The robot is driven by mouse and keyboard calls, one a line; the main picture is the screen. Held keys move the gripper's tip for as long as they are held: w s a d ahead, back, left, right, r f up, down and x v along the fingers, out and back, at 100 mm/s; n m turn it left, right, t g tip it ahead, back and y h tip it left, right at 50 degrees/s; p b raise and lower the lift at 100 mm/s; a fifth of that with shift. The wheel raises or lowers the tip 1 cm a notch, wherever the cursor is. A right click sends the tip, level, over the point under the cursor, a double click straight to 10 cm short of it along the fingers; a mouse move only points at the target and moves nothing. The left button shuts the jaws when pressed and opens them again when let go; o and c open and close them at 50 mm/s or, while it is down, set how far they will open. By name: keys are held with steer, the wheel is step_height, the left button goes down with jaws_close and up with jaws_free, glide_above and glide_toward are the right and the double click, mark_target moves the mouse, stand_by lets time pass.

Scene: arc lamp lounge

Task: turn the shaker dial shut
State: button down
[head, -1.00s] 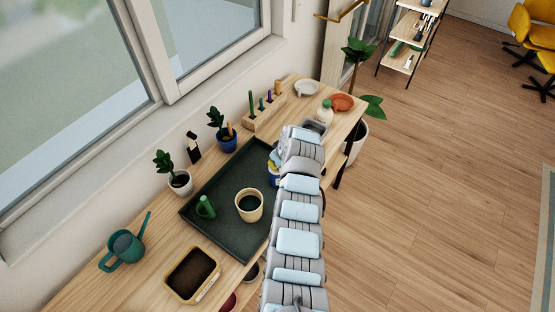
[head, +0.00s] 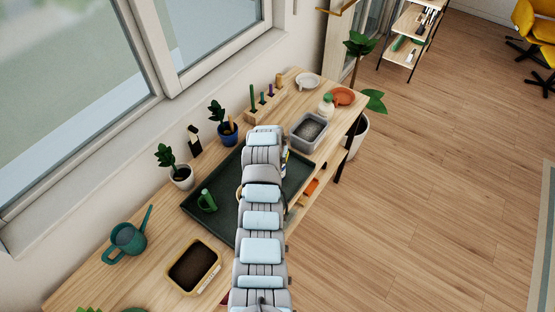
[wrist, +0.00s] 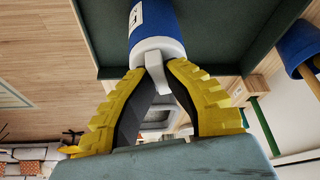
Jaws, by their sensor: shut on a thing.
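The shaker (wrist: 150,20) is a blue cylinder with a white label, lying across the top of the wrist view. Its pale grey dial (wrist: 150,47) is at the end facing me, with a narrow tab pointing down between my fingers. My gripper (wrist: 158,68) has yellow ridged fingers, and their tips close on the dial from both sides. In the head view my arm covers the gripper and most of the shaker; a small blue and white piece (head: 285,164) shows beside the arm. Whether the dial is open or shut I cannot tell.
A dark green tray (head: 225,182) lies under the arm, with a green bottle (head: 207,201) on it. A grey bin (head: 308,131), a soil tray (head: 192,268), a watering can (head: 127,240) and potted plants (head: 181,177) stand around it on the wooden bench.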

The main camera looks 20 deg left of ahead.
steer(key=shift+f+m+h+b, duration=0.2)
steer(key=shift+m+h+b, duration=0.5)
steer(key=shift+m+b, duration=0.95)
steer(key=shift+r+m, duration=0.1)
steer(key=shift+m, duration=0.25)
steer(key=c, duration=1.1)
jaws_free()
steer(key=shift+s, duration=0.1)
steer(key=shift+r, duration=0.1)
steer(key=shift+s+a+r, duration=0.1)
steer(key=shift+a+r, duration=0.05)
steer(key=shift+r, duration=0.3)
steer(key=v, duration=1.1)
